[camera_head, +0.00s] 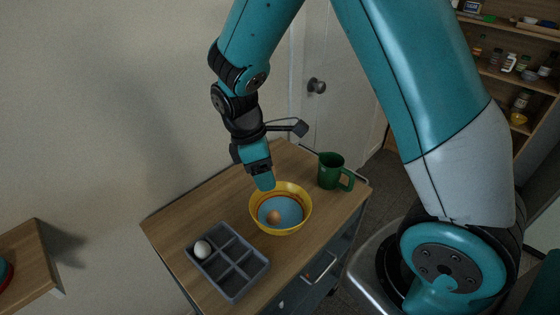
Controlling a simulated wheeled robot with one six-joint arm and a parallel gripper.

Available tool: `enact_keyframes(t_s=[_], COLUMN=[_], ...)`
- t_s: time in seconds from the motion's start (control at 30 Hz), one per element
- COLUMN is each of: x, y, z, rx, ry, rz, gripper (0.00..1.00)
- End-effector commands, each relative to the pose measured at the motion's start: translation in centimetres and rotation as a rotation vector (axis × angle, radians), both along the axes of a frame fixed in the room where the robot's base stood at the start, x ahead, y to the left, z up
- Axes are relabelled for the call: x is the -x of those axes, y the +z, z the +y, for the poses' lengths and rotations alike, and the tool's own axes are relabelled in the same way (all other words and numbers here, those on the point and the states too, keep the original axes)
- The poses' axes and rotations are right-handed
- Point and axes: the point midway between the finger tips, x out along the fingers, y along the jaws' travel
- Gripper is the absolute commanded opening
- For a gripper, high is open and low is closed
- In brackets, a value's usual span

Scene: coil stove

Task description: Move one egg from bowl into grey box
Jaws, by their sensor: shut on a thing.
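The yellow bowl (304,215) with a blue inside stands on the wooden cabinet top. A brown egg (273,216) lies in it. The grey box (236,292) is to the left and in front of the bowl and has several compartments. A white egg (202,249) sits in its back-left compartment. My gripper (265,186) points down and overlaps the bowl's back-left rim in the picture. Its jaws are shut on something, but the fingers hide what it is. I cannot tell whether the fingertips touch the rim or are above it.
A green mug (331,171) stands behind and to the right of the bowl. The cabinet top (200,205) is clear to the left of my gripper, behind the box. A wall rises behind it. A separate wooden surface (27,262) is at the far left.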

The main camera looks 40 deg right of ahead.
Motion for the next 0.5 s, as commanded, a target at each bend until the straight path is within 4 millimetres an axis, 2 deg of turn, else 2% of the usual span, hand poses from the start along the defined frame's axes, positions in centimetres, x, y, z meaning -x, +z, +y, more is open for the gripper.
enact_keyframes(t_s=[0.1, 0.5], x=[0.1, 0.3], y=[-1.7, -8.1], z=[2.3, 7.8], rx=[0.0, 0.0], ry=[0.005, 0.003], rz=[0.001, 0.001], gripper=[0.36, 0.36])
